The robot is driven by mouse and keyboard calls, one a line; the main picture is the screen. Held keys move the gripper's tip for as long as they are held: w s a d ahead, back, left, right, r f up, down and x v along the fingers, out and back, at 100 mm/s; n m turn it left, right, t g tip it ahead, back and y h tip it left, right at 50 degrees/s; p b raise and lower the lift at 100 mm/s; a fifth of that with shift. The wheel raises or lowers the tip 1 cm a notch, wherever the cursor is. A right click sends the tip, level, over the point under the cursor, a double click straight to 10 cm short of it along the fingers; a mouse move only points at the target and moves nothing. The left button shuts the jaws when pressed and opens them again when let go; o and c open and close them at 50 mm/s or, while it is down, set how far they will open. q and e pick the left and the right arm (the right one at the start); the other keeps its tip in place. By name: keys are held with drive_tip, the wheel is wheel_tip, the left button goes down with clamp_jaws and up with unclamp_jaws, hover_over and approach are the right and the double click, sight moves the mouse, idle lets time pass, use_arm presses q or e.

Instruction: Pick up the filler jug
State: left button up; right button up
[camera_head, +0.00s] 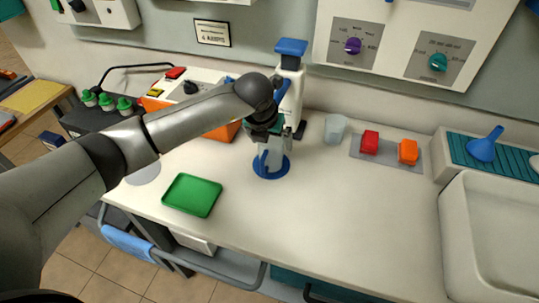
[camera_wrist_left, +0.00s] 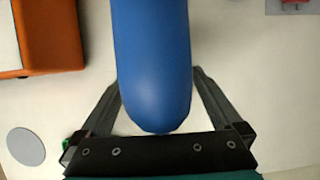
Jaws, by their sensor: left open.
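My left gripper (camera_head: 270,160) is open and points down over the bench, with a blue rounded base (camera_head: 271,172) under it. In the left wrist view a long blue shape with a rounded end (camera_wrist_left: 154,70) lies between the fingers of that gripper (camera_wrist_left: 156,85); whether they touch it I cannot tell. A white stand with a blue top (camera_head: 290,47) rises behind the gripper, partly hidden by my arm. I cannot tell for sure which thing is the filler jug. A pale, see-through cup (camera_head: 335,128) stands upright to the right. My right gripper is out of view.
A green tray (camera_head: 192,195) lies front left of the gripper. An orange-sided unit (camera_head: 222,131) stands behind my arm. Red (camera_head: 370,142) and orange (camera_head: 408,151) blocks sit on a grey mat. A blue scoop-like thing (camera_head: 482,150) lies near the sink (camera_head: 455,225). The front middle bench is clear.

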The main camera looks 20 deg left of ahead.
use_arm(q)
drive_tip(key=c, duration=1.4)
drive_tip(key=shift+r, duration=0.15)
drive_tip(key=s+a+r, duration=0.1)
drive_tip(key=s+r, duration=0.2)
drive_tip(key=s, duration=1.4)
drive_tip(key=shift+s+a+r+b, duration=0.15)
drive_tip(key=shift+s+a+b, duration=0.2)
drive_tip(key=shift+s+b, duration=0.05)
drive_tip(key=shift+s, duration=0.1)
idle(1.2)
